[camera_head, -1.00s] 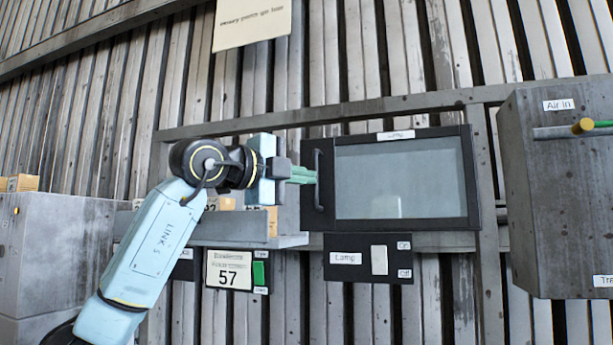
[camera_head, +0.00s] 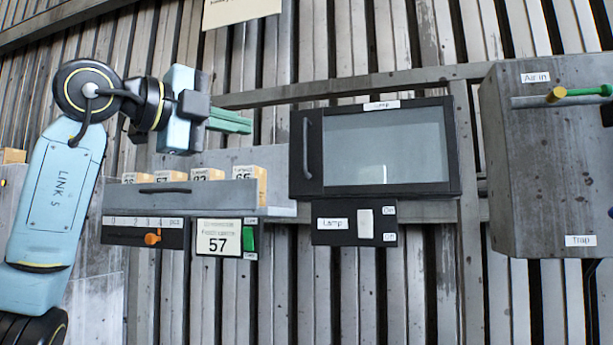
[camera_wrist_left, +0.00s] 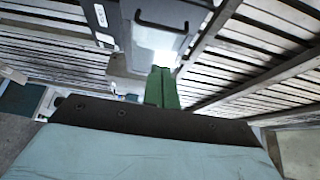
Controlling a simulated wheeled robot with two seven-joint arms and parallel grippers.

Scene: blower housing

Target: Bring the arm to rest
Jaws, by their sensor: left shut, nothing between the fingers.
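My left arm comes in from the left in the head view. Its left gripper (camera_head: 231,121) has green fingers that are shut and empty, pointing right. It is above the drawer and to the left of the lamp cabinet, touching neither. The shut green fingers also show in the left wrist view (camera_wrist_left: 162,88). My right gripper is not in view.
The black lamp cabinet (camera_head: 299,178) has a closed glass door with a handle. A lamp switch panel (camera_head: 335,231) is below it. A grey drawer (camera_head: 225,196) holds several numbered blocks. A grey box with a green lever (camera_head: 585,92) stands right.

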